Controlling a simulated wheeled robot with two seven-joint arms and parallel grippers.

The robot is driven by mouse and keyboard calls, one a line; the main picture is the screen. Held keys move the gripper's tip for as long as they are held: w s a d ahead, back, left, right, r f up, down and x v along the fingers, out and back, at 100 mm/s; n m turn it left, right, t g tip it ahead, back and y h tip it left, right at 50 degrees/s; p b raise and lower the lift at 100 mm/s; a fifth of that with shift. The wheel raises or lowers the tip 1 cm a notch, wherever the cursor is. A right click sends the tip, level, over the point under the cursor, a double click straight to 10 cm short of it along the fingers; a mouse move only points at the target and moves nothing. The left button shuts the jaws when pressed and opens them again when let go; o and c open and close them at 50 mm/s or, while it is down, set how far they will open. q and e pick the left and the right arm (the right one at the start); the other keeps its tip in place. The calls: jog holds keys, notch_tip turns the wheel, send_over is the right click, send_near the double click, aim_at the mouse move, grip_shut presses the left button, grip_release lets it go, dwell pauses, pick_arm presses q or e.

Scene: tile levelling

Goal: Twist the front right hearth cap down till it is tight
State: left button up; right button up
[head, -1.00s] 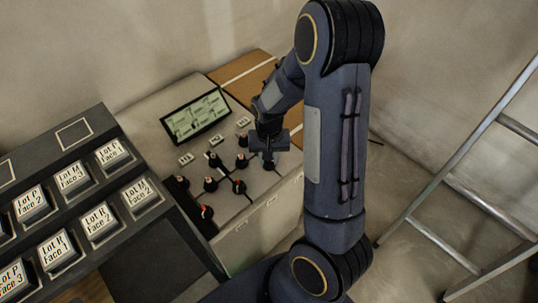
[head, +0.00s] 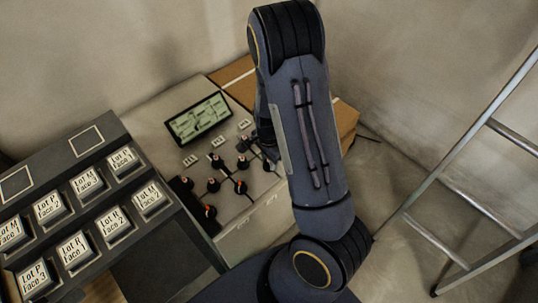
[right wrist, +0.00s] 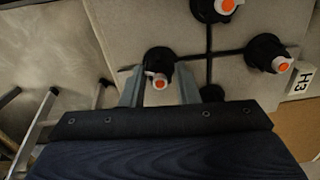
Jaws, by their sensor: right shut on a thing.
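My right gripper (right wrist: 159,92) is shut on a black cap (right wrist: 158,56) with a white and orange top, one finger on each side of it. The cap sits at a dark joint line on the pale tiles, at the front right of its group. Two more caps of this kind stand beyond it in the right wrist view, one at the right (right wrist: 268,52) and one at the top edge. In the head view my arm mostly hides this gripper and the held cap; other caps (head: 241,186) show to the left. My left gripper is not in view.
A green-lit panel (head: 199,119) lies behind the caps, with small label plates beside it, one reading H3 (right wrist: 301,82). A dark console (head: 65,190) with lettered keys stands at the left. A metal ladder (head: 455,185) leans at the right; floor before it is clear.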

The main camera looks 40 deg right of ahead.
jog(key=m+p, duration=0.2)
jog(key=m, duration=0.2)
jog(key=shift+r, duration=0.15)
jog(key=shift+m+p, duration=0.85)
jog(key=shift+m, duration=0.55)
jog(key=o, duration=1)
notch_tip(320, 180, up, 8)
jog(key=shift+f+p, duration=0.25)
jog(key=shift+p, duration=0.95)
jog(key=shift+r, duration=0.1)
